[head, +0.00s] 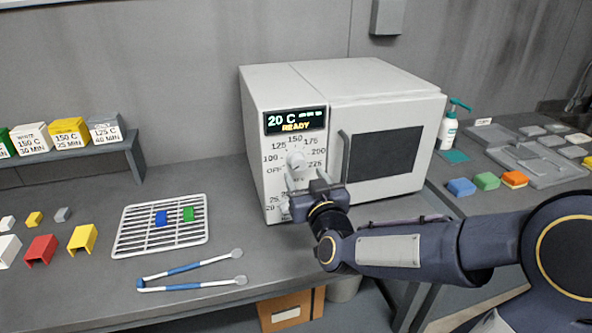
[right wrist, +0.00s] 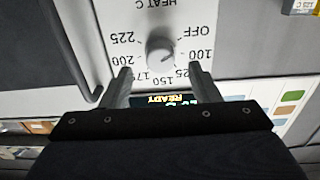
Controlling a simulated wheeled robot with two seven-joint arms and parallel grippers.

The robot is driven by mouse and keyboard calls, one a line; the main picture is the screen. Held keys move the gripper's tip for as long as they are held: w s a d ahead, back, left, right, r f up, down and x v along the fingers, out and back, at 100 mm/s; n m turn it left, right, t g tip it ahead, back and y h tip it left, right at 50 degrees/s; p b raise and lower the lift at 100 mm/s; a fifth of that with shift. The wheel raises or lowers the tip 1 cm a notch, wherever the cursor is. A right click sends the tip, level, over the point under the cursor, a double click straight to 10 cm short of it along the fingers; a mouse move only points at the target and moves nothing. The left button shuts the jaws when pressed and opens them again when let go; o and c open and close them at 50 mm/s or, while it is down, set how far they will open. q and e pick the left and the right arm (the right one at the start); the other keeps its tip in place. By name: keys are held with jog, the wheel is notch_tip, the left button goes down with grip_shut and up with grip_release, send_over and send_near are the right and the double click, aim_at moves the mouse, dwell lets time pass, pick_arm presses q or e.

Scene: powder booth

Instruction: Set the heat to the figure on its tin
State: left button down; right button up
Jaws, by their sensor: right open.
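The oven (head: 385,88) stands at the back of the bench; its display (head: 295,121) reads 20 C READY. Below it is the heat knob (head: 296,160), ringed by figures and OFF; it also shows in the right wrist view (right wrist: 160,50). I cannot tell where its pointer stands. My right gripper (head: 302,181) is open and empty just below the knob; in the right wrist view its fingers (right wrist: 160,82) are spread, with the knob beyond and between them. A green tin (head: 6,143) is cut off.
A wire rack (head: 133,222) holds a blue piece (head: 161,218) and a green piece (head: 188,214). Tongs (head: 190,267) lie in front. Coloured brackets (head: 82,239) lie at left. A lower knob (head: 285,208) is partly hidden by my right gripper. A bottle (head: 448,131) stands right of the oven.

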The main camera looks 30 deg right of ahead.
aim_at(299, 167)
jog(key=shift+p+x, duration=0.35)
jog(key=shift+x, duration=2)
jog(key=shift+c, duration=0.4)
